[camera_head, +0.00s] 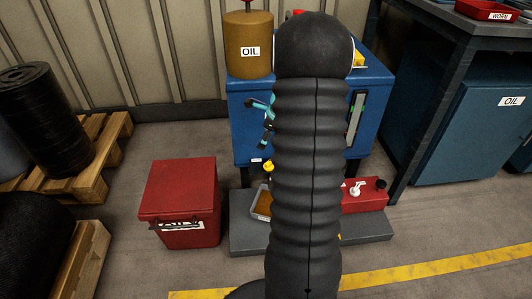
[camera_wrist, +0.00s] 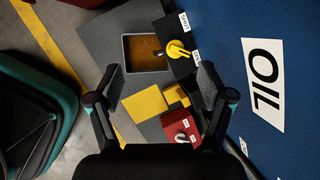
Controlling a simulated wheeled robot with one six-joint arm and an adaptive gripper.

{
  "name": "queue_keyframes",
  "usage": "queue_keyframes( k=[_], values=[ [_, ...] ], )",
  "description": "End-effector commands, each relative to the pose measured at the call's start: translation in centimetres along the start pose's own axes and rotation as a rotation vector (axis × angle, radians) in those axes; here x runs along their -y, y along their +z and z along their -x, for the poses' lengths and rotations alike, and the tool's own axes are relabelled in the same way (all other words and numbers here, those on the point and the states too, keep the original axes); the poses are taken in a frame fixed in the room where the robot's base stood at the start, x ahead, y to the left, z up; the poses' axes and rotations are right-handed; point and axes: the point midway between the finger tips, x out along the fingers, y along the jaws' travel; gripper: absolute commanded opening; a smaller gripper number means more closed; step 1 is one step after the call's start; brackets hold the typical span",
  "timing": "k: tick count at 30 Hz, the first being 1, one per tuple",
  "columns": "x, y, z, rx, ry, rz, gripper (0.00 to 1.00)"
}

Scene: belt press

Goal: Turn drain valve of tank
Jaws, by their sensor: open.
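The blue tank (camera_head: 245,135) stands against the wall, and my arm covers its middle. Its yellow drain valve handle (camera_head: 268,167) shows low on its front, partly hidden. In the wrist view the valve handle (camera_wrist: 178,49) lies beyond my fingertips, nearer the right finger, with a SHUT label beside it. A tray of brown oil (camera_wrist: 125,62) sits next to it on the left; the tray (camera_head: 259,214) also shows in the head view. My gripper (camera_wrist: 160,85) is open and empty, apart from the handle. In the head view, my gripper (camera_head: 262,112) is before the tank's front, partly hidden.
A red box (camera_head: 183,200) stands on the floor at left. A red container (camera_head: 366,194) sits on the grey base at right. A brown oil drum (camera_head: 249,45) stands on the tank. Pallets with black rolls are far left; a blue cabinet (camera_head: 476,130) is at right.

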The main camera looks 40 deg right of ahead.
Motion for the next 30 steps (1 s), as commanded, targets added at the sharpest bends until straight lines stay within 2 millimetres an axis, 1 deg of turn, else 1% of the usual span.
queue_keyframes(
  k=[1, 3, 6, 9, 14, 17, 30],
  values=[
    [1.2, -1.5, -0.8, -0.002, 0.004, -0.09, 0.8],
    [2.4, -3.2, -2.0, 0.0, 0.002, -0.204, 0.8],
    [3.6, -5.2, -3.4, 0.001, -0.001, -0.326, 0.8],
    [4.2, -6.4, -4.2, 0.002, -0.001, -0.398, 0.8],
    [4.5, -7.0, -5.3, 0.003, -0.002, -0.436, 0.8],
    [4.5, -7.0, -6.6, 0.002, -0.002, -0.435, 0.8],
    [4.5, -7.0, -14.6, 0.002, -0.001, -0.432, 0.8]
  ],
)
